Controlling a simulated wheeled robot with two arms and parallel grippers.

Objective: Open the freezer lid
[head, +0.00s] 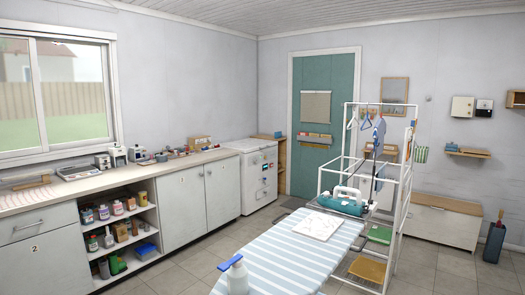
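A white chest freezer (257,178) stands against the left wall, at the far end of the counter. Its lid (250,145) looks closed and lies flat on top. Small coloured items show on its front. The lid's handle is too small to make out. Neither of my grippers is in the head view.
An ironing board (283,255) with a striped cover fills the near middle, with a spray bottle (237,276) on it. A white drying rack (400,210) stands right of it. The counter (110,177) runs along the left wall. Tiled floor (205,258) is clear between counter and board.

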